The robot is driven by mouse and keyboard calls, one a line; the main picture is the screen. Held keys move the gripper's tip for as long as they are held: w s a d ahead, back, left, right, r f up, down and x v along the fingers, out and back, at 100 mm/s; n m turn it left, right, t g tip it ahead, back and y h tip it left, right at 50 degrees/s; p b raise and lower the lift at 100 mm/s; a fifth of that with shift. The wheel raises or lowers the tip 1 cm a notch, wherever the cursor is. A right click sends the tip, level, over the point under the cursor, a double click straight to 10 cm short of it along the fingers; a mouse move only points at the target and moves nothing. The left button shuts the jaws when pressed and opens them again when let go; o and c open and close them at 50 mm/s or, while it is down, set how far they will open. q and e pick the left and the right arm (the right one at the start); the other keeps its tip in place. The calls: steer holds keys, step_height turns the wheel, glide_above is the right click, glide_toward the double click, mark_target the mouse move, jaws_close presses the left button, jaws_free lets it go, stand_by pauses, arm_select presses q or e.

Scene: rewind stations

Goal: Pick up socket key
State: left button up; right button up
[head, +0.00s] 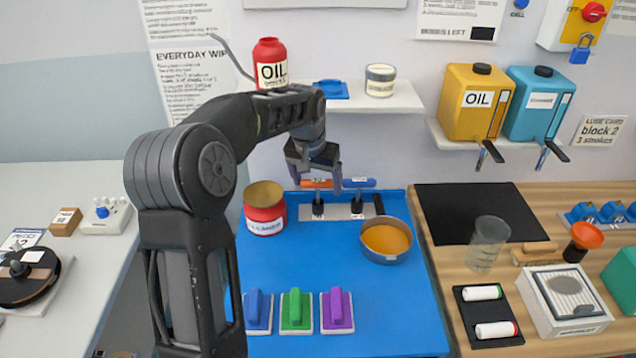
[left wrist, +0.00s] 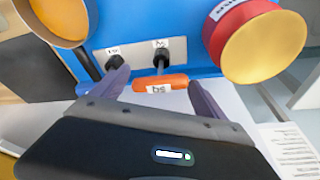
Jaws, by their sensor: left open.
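Two T-handled keys stand upright in a pale metal rack (head: 337,212) at the back of the blue mat. One has an orange handle (head: 313,183) and the other a blue handle (head: 358,183); their small labels are too unclear to tell which is the socket key. My left gripper (head: 317,184) is open around the orange handle, its fingers apart and pointing down. In the left wrist view the orange handle (left wrist: 160,83) lies between the two open fingertips, with a gap on each side. My right gripper is not in view.
A red tin (head: 264,222) stands left of the rack and a pan with orange contents (head: 386,252) stands to its right. A shelf (head: 345,102) with a red oil bottle (head: 270,63) is above. The middle of the blue mat (head: 320,270) is clear.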

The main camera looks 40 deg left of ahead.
arm_select(q)
steer(key=shift+x, duration=0.8)
steer(key=c, duration=1.2)
